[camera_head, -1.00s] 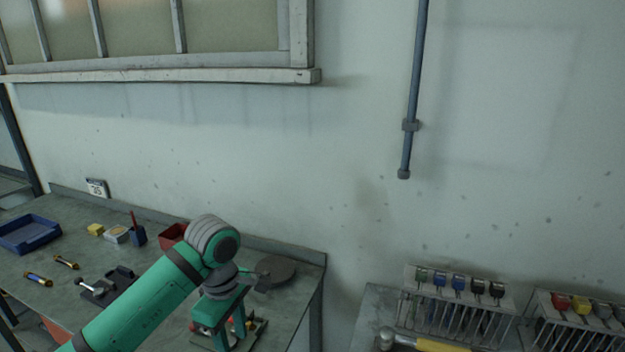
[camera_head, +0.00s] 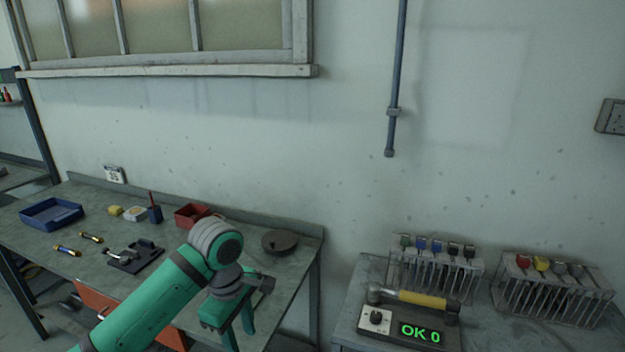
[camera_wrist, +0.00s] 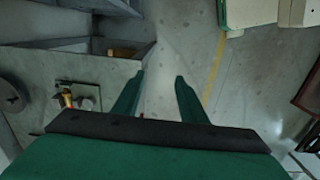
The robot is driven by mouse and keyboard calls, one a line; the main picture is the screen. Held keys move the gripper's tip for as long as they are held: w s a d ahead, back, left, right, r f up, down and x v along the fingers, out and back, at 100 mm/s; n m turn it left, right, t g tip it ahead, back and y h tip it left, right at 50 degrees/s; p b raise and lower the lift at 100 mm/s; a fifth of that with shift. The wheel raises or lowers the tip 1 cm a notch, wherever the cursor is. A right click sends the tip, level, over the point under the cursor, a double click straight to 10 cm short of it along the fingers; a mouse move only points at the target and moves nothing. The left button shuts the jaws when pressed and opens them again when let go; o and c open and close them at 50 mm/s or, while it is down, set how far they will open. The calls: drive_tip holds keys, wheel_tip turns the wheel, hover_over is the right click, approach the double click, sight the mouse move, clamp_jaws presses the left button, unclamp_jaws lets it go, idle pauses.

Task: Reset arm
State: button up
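My green arm reaches up from the bottom of the head view, bent at a grey wrist joint. My gripper (camera_head: 238,326) hangs below that joint in front of the left workbench's right end, its fingers pointing down and partly cut by the frame edge. In the wrist view the two green fingers of my gripper (camera_wrist: 160,86) stand apart, with only bare floor between them. It is open and holds nothing.
The left workbench (camera_head: 285,290) carries a blue tray (camera_head: 52,214), a red bin (camera_head: 190,215) and a dark round disc (camera_head: 279,242). The right bench holds a device reading "OK 0" (camera_head: 408,330), a yellow-handled hammer (camera_head: 422,298) and two tool racks. A gap separates the benches.

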drive_tip(key=w+d+f+m+t+h, duration=0.1)
drive_tip(key=w+d+t+h, duration=0.2)
drive_tip(key=d, duration=0.8)
drive_tip(key=w+d+f+m+t+h, duration=0.15)
drive_tip(key=d+t+h, duration=0.25)
drive_tip(key=d, duration=0.6)
drive_tip(key=w+d+f+m+t+h, duration=0.1)
drive_tip(key=w+d+m+t+h, duration=0.2)
drive_tip(key=d, duration=0.8)
drive_tip(key=s+a+f+n+t+y, duration=0.1)
drive_tip(key=s+a+f+t+y, duration=0.25)
drive_tip(key=s+f, duration=0.55)
drive_tip(key=s+a+f+n+t+y, duration=0.15)
drive_tip(key=s+a+f+y, duration=0.45)
drive_tip(key=s, duration=0.6)
drive_tip(key=s+a+m, duration=0.3)
drive_tip(key=s+m, duration=0.2)
drive_tip(key=s, duration=0.6)
drive_tip(key=s+a+r+m, duration=0.1)
drive_tip(key=s+a+m, duration=0.3)
drive_tip(key=s, duration=0.7)
drive_tip(key=shift+s+a+m+y, duration=0.15)
drive_tip(key=shift+s+m+y, duration=0.3)
drive_tip(key=shift+m, duration=0.35)
